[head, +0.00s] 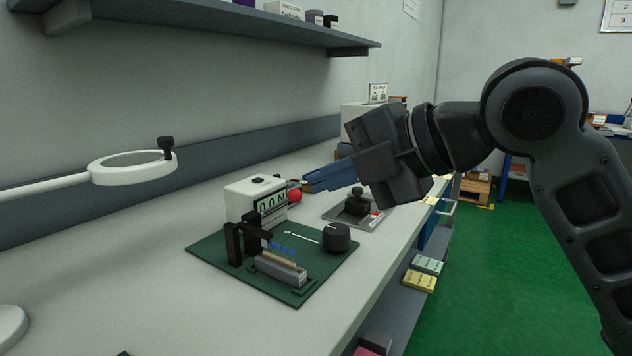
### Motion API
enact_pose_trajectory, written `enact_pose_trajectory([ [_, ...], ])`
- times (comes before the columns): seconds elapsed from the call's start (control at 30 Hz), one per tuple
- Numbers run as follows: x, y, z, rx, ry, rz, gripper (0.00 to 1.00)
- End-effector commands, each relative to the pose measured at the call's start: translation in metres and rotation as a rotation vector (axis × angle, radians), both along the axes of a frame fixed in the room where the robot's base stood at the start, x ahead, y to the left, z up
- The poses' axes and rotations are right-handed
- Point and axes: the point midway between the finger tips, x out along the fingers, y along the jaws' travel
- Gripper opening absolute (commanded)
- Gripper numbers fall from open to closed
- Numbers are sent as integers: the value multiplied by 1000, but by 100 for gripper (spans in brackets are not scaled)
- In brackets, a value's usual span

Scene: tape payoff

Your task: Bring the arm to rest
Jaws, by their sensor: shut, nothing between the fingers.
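My gripper (318,181) is at the end of my dark arm, which comes in from the right. It is held above the workbench (130,275), with its blue fingers pointing left. The fingers are shut together with nothing between them. Below and left of the fingertips is a green board (228,256) with a white counter box (243,195), a black bracket, a black knob (337,237) and a grey block with blue pieces (281,268). A red ball-shaped part (294,196) shows beside the counter box, close under the fingers in the picture.
A ring magnifier (132,165) on a white arm reaches over the bench at left. A shelf (220,25) hangs above. A grey plate with a black fixture (358,203) lies below my gripper. Green and yellow boxes (424,271) sit below the bench edge. Green floor is open at right.

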Motion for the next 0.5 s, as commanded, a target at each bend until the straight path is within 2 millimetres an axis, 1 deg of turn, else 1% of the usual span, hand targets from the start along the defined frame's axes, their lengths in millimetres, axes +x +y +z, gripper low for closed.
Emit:
enact_pose_trajectory([
  [0.33, 0, 1, 0, 12, 3, -3, 0],
  [0.43, -1, 5, 1, 74, 18, -20, 0],
  [0.5, -1, 10, 0, 156, 40, -43, 0],
])
